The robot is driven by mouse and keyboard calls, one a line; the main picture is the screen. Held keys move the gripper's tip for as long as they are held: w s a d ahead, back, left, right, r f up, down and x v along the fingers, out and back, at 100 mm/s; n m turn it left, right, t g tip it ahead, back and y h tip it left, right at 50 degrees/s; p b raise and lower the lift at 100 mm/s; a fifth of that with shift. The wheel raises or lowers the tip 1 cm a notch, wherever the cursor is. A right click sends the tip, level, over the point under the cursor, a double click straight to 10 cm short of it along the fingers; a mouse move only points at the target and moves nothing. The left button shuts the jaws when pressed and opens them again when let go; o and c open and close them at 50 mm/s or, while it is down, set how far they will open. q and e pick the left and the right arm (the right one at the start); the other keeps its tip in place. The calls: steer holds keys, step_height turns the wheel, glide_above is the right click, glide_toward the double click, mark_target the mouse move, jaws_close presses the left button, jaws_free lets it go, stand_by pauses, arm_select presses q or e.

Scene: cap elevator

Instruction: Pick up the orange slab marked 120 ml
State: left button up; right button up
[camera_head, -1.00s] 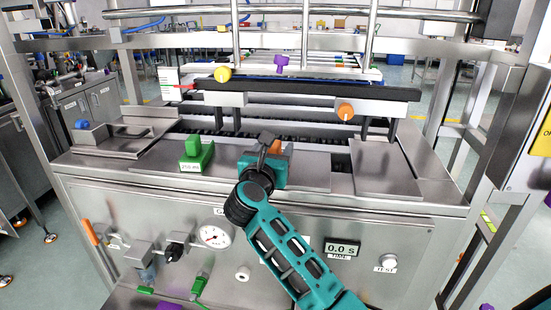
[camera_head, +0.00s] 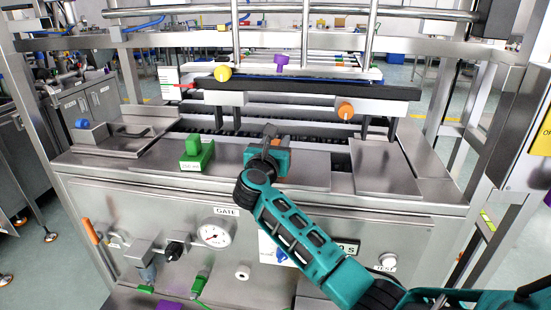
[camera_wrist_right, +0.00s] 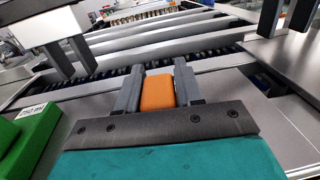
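The orange slab (camera_wrist_right: 158,92) sits between the two fingers of my right gripper (camera_wrist_right: 158,80) in the right wrist view, with no clear gap at either side. Its 120 ml mark does not show. In the head view the right gripper (camera_head: 270,138) is above the front of the steel deck, and only a small orange patch of the slab (camera_head: 276,142) shows beside the fingers. I cannot tell whether the slab is clear of the deck. My left gripper is not in view.
A green block (camera_head: 196,154) marked 250 ml stands left of the right gripper. Behind is a dark rail (camera_head: 310,90) with yellow, purple and orange knobs. A raised steel plate (camera_head: 385,165) lies to the right. The front panel holds a gauge (camera_head: 213,234).

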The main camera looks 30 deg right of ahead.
jaws_close()
steer(key=shift+r, duration=0.1)
step_height(320, 180, up, 20)
steer(key=p, duration=0.1)
stand_by(0.5)
